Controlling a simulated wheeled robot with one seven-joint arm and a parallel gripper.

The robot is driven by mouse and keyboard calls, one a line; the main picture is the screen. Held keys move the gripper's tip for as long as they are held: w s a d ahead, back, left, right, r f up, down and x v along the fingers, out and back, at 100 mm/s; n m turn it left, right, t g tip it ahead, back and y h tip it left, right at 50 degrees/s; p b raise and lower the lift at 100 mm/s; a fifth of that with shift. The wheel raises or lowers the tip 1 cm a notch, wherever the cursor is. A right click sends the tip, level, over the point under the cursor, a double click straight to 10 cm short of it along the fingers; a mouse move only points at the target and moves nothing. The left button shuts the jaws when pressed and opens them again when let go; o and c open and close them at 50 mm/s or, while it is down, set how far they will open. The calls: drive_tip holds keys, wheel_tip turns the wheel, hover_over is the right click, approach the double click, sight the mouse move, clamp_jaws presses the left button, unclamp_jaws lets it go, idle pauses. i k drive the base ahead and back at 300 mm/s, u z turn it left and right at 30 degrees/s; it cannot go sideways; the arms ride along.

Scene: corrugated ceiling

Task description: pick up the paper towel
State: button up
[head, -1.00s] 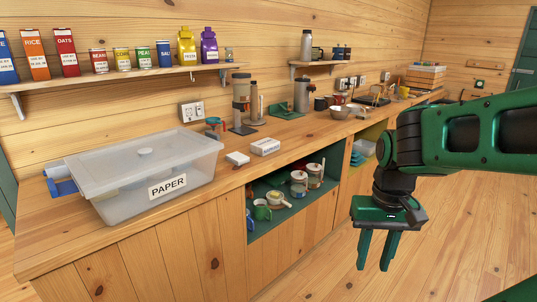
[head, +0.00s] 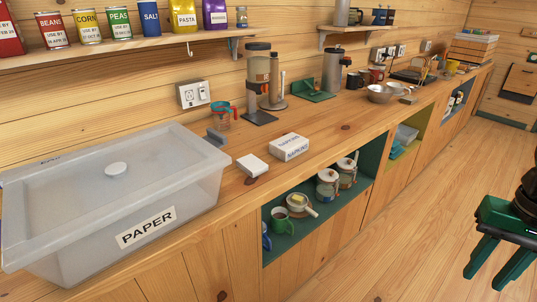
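I cannot make out a paper towel for certain. A translucent lidded bin labelled PAPER (head: 75,220) stands on the wooden counter at the left, its lid on; its contents are too blurred to tell. A box labelled NAPKINS (head: 289,147) lies on the counter right of the bin. A small white square item (head: 252,165), too plain to identify, lies between them. My gripper (head: 486,279) is at the lower right, over the floor and well away from the counter. Its two green fingers point down, apart, with nothing between them.
Mugs and jars fill the open teal shelf (head: 285,245) below. Cans and boxes line the wall shelf (head: 120,52). The wooden floor (head: 410,225) is clear.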

sight(251, 164)
drive_tip(key=u, duration=0.25)
drive_tip(key=i, duration=0.85)
drive_tip(key=u, duration=0.5)
